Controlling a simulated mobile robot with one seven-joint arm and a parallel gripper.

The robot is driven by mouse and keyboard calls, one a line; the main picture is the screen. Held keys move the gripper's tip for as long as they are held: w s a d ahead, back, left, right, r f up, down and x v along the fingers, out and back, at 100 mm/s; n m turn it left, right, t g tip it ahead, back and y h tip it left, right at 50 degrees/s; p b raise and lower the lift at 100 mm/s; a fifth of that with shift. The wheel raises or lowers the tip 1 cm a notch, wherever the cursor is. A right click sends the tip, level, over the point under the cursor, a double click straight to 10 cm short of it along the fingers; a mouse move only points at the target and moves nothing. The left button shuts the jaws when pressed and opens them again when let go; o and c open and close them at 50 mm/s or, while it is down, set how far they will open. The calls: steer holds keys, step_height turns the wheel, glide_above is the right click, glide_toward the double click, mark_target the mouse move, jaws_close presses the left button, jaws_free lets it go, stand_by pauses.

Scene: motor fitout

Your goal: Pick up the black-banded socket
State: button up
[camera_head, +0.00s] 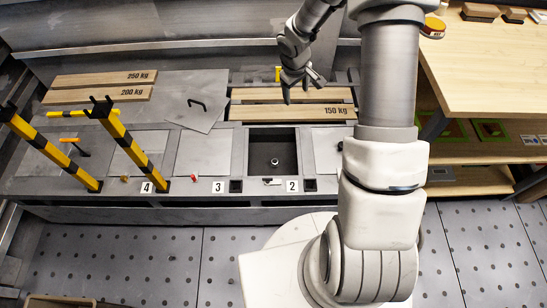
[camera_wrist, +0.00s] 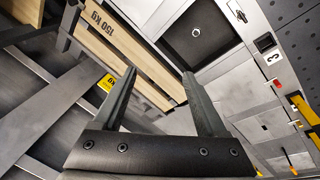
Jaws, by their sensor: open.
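A small pale ring-like piece (camera_head: 275,161) lies in the dark open recess (camera_head: 287,143) beside the number 2 label. It also shows in the wrist view (camera_wrist: 196,32) on the recess floor. It is too small to tell whether it is a socket with a black band. My gripper (camera_head: 302,88) is above the back of the bench, up and behind the recess. In the wrist view my gripper (camera_wrist: 159,74) has its two fingers spread apart with nothing between them. The ring-like piece is beyond the right fingertip there, well apart from it.
A 150 kg plank (camera_head: 290,112) lies behind the recess. A 200 kg plank (camera_head: 97,95) and a 250 kg plank (camera_head: 104,78) lie at the left. Yellow-black striped posts (camera_head: 137,150) rise at the left. A plate with a black handle (camera_head: 197,103) lies askew. A wooden table (camera_head: 490,70) stands right.

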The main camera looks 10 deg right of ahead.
step_height(320, 180, down, 14)
steer(key=a+y+b, duration=0.1)
steer(key=a+b, duration=0.1)
steer(key=n+g+y+b, duration=0.1)
steer(key=y+b, duration=0.1)
glide_toward(275, 161)
steer(key=f+b, duration=0.1)
steer(key=f, duration=0.1)
steer(key=f+b, duration=0.2)
steer(key=shift+s+a, duration=0.15)
steer(key=shift+a, duration=0.05)
steer(key=shift+w+a+f+b, duration=0.2)
steer(key=shift+f+b, duration=0.25)
steer(key=shift+f, duration=0.65)
steer(key=shift+w+a+f+b, duration=0.1)
steer(key=shift+w+f+b, duration=0.3)
steer(key=shift+f, duration=0.65)
steer(key=shift+w+a+f+b, duration=0.15)
steer(key=shift+f+b, duration=0.35)
steer(key=shift+f, duration=0.6)
jaws_close()
